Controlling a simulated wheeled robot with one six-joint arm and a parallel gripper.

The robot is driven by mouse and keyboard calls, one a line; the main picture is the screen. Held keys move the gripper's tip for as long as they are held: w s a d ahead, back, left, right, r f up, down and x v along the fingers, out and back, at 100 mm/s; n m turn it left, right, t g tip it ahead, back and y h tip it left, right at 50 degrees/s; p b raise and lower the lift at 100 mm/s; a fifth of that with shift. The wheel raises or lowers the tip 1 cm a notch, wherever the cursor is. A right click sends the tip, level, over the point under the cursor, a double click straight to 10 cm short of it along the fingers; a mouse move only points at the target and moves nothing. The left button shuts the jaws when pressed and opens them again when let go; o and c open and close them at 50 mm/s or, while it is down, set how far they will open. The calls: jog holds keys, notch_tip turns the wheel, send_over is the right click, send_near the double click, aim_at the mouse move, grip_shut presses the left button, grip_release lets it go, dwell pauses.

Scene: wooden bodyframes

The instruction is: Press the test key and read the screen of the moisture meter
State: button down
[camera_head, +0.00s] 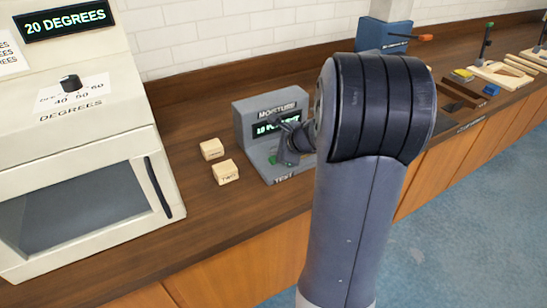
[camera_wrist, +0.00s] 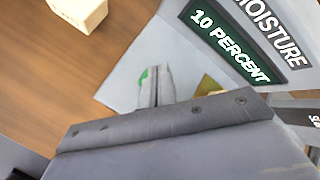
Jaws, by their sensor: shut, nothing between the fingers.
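The grey moisture meter (camera_head: 243,128) stands on the wooden bench, left of my arm in the head view. Its screen reads "10 PERCENT" in the wrist view (camera_wrist: 230,43), under the word "MOISTURE". A green key (camera_head: 291,160) on its base is mostly covered; a bit of green also shows beside the fingers in the wrist view (camera_wrist: 144,76). My gripper (camera_wrist: 157,82) is shut and empty, with its fingertips over the meter's base at the green key. I cannot tell whether the tips touch or press the key. A brassy patch (camera_wrist: 208,85) shows right of the fingers.
Two small pale wooden blocks (camera_head: 225,172) (camera_head: 211,149) lie left of the meter. A cream oven-like cabinet (camera_head: 110,120) reading "20 DEGREES" stands at the far left. A blue device (camera_head: 384,36) and several tools stand farther along the bench. Bare bench lies before the blocks.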

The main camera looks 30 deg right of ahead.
notch_tip(320, 180, up, 5)
jog(key=p, duration=0.4)
jog(key=shift+r+p, duration=0.1)
jog(key=shift+p, duration=0.2)
dwell(0.5)
